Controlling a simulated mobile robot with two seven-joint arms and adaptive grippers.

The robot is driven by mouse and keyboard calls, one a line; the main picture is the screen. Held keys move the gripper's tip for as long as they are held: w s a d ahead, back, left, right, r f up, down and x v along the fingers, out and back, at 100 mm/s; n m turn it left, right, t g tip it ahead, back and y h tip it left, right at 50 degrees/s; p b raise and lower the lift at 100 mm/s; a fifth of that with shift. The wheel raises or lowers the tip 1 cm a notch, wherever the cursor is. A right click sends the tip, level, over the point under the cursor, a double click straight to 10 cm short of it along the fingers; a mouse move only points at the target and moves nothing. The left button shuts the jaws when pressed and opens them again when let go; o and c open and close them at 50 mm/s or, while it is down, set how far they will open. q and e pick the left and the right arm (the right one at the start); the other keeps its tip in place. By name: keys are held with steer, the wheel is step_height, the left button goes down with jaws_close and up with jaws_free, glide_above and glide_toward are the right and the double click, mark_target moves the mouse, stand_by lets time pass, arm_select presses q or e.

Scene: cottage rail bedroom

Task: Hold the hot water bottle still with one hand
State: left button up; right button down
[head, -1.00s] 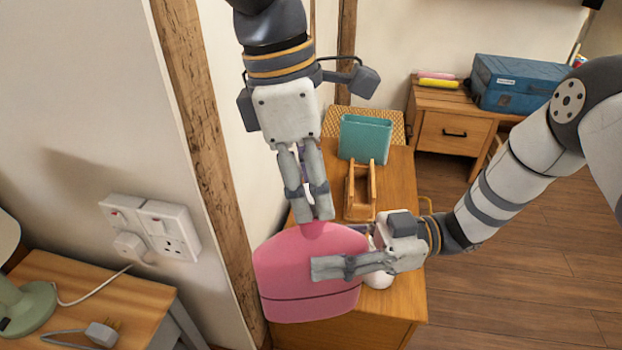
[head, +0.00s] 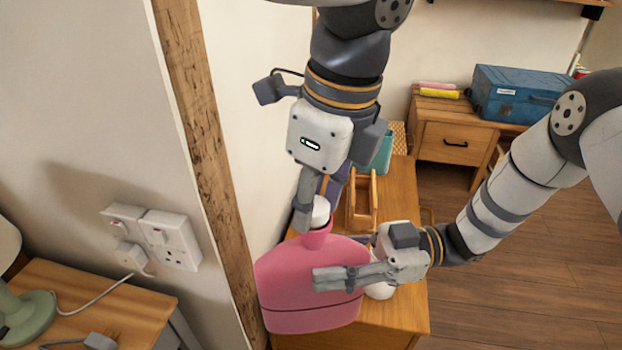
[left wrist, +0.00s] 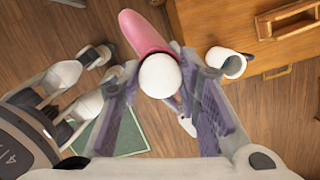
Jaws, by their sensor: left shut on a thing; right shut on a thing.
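The pink hot water bottle (head: 305,283) stands roughly upright at the near left of the wooden cabinet, its neck up. A white stopper (head: 320,211) sits at the neck. My left gripper (head: 319,214) is shut on the stopper from above. In the left wrist view the round white stopper (left wrist: 160,76) is between the fingers, with the pink bottle (left wrist: 142,32) behind it. My right gripper (head: 340,279) is shut on the bottle's body from the right. Its far finger and the bottle's underside are hidden.
A white mug (left wrist: 226,63) stands close to the bottle. Behind, on the cabinet (head: 402,195), are a wooden rack (head: 362,203) and a teal object (head: 384,155). A wall and timber post (head: 205,150) stand close at the left. Floor is open at the right.

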arm_select(q)
steer(key=m, duration=0.5)
steer(key=shift+h, duration=0.4)
steer(key=m, duration=0.4)
steer(key=shift+a+t+h, duration=0.1)
steer(key=shift+t+h, duration=0.2)
steer(key=shift+h, duration=0.1)
steer(key=m, duration=0.4)
steer(key=shift+h, duration=0.4)
steer(key=m+h, duration=0.1)
steer(key=m, duration=0.5)
steer(key=shift+w+g, duration=0.1)
steer(key=shift+g, duration=0.3)
steer(key=m, duration=0.4)
steer(key=shift+f+m+g, duration=0.1)
steer(key=shift+m+g, duration=0.2)
steer(key=shift+g, duration=0.1)
steer(key=shift+m, duration=0.5)
steer(key=o, duration=0.8)
steer(key=shift+c, duration=0.2)
